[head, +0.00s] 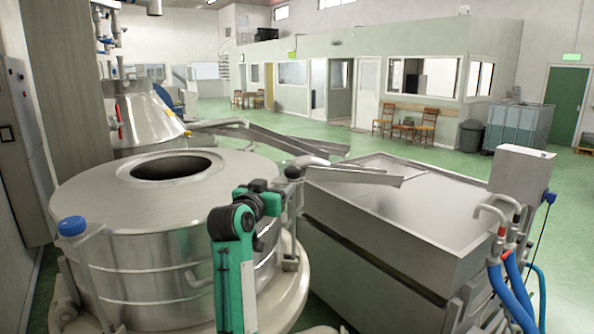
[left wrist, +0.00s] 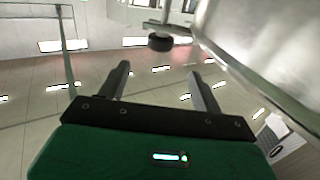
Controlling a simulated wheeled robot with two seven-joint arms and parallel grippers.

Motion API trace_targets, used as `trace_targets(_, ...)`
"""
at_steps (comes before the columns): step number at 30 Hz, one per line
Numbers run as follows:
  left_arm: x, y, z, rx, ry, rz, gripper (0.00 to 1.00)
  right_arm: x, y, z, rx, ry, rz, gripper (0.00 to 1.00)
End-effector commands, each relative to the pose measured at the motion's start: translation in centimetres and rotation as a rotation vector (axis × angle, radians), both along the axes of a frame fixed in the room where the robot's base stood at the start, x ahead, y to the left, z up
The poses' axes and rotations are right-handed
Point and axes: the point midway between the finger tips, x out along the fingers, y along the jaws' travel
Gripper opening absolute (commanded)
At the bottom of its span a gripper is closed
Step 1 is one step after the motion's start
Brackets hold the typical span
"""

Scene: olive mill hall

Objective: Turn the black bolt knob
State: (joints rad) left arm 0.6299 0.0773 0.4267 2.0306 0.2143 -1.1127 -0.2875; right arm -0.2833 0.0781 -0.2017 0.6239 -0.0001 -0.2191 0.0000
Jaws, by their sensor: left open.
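The black bolt knob (left wrist: 160,42) shows in the left wrist view as a short dark round piece beside a pale metal wall. In the head view a small dark knob (head: 293,172) at the right edge of the round steel tank (head: 95,195) looks like the same one. My left gripper (left wrist: 159,75) is open, its two grey fingers apart with nothing between them. The knob lies beyond the fingertips, roughly in line with the gap. In the head view my left gripper (head: 281,185) is small beside the knob and partly hidden by my green arm. My right gripper is not in view.
Blue hoses (head: 515,290) hang at the right. A blue cap (head: 72,226) is at the tank's left. Open green floor lies beyond.

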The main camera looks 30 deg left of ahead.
Motion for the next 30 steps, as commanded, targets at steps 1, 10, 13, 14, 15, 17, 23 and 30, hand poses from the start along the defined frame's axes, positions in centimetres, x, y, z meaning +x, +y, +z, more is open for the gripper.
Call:
trace_targets(1,0.4,0.1,0.2,-0.002,0.001,-0.001,0.66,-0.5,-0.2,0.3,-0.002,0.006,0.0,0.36)
trace_targets(10,4.9,0.9,0.4,-0.004,0.003,-0.001,0.66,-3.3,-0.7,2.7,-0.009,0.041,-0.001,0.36)
trace_targets(13,6.7,1.3,0.4,-0.004,0.004,-0.002,0.66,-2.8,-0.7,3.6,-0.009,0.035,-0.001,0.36)
trace_targets(14,7.2,1.4,0.3,-0.004,0.004,-0.002,0.66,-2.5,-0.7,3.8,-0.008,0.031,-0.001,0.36)
trace_targets(15,7.9,1.5,0.3,-0.003,0.005,-0.002,0.66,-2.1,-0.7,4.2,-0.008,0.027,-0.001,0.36)
trace_targets(17,8.9,1.7,0.4,-0.004,0.003,-0.002,0.66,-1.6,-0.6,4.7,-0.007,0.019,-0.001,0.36)
trace_targets(23,11.6,2.3,0.2,-0.003,0.003,-0.001,0.66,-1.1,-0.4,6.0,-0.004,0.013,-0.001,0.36)
trace_targets(30,13.2,2.6,0.0,-0.001,0.003,-0.001,0.66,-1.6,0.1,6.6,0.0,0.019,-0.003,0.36)
